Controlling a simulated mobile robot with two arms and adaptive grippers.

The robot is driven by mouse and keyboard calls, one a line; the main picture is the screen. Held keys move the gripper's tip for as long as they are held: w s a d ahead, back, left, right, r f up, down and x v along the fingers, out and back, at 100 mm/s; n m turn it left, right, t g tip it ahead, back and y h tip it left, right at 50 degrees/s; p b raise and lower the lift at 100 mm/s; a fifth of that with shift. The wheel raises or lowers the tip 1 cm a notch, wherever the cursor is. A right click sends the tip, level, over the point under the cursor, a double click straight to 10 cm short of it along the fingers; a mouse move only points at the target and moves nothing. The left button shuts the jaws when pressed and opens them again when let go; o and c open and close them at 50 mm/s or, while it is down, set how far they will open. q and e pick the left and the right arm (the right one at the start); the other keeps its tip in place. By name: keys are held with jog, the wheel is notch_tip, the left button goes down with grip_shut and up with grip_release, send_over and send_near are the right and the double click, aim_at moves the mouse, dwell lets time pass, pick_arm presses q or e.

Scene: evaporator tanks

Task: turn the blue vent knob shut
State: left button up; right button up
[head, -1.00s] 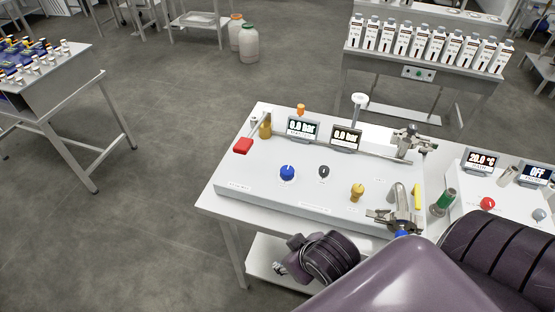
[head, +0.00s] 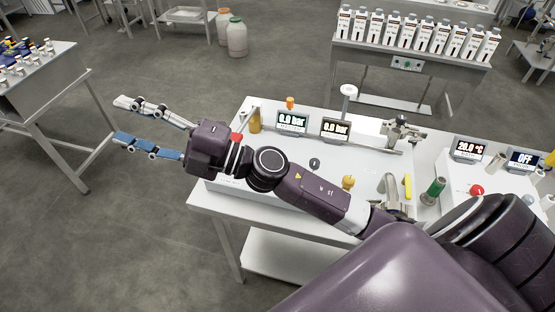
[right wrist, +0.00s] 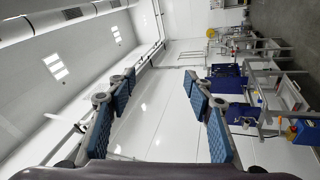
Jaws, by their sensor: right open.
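The blue vent knob is not visible in the head view; my right forearm and wrist cover that part of the white panel (head: 366,166). My right gripper (head: 122,120) is open and empty, reaching out past the panel's left edge, over the floor. Its two blue-padded fingers point left and are well apart. They also show spread in the right wrist view (right wrist: 160,80), with nothing between them. My left gripper is not in view.
Near my right arm on the panel are a red handle (head: 236,137), a black knob (head: 314,163), a yellow valve (head: 348,182) and two displays, the left one (head: 292,122) reading 0.0 bar. A side table (head: 58,100) stands left. Open floor lies between.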

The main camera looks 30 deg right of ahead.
jog(key=s+a+f+n+g+y, duration=0.1)
jog(key=s+a+f+n+g, duration=0.1)
jog(key=a+f+n+g, duration=0.35)
jog(key=s+d+f+n+g+h, duration=0.1)
jog(key=d+f+n+g+h, duration=0.35)
jog(key=f+n+g, duration=0.3)
jog(key=w+d+f+h, duration=0.1)
jog(key=d+f+h, duration=0.3)
jog(key=d, duration=0.3)
jog(key=w+d+f+h, duration=0.1)
jog(key=d+f+h, duration=0.2)
jog(key=d, duration=0.5)
jog(key=d+m+h, duration=0.1)
jog(key=d+h, duration=0.1)
jog(key=d, duration=0.3)
jog(key=d+m+g+h, duration=0.1)
jog(key=d, duration=0.4)
jog(key=s+d+h, duration=0.1)
jog(key=d+h, duration=0.1)
jog(key=d, duration=0.3)
jog(key=shift+d+r+m+g+h, duration=0.1)
jog(key=shift+r+m+g+h, duration=0.2)
jog(key=shift+m+g+h, duration=0.1)
jog(key=shift+s+d, duration=0.15)
jog(key=shift+d, duration=0.25)
notch_tip(320, 180, down, 7)
jog(key=p, duration=0.3)
jog(key=shift+r, duration=0.15)
jog(key=shift+f, duration=0.5)
jog(key=shift+c, duration=0.6)
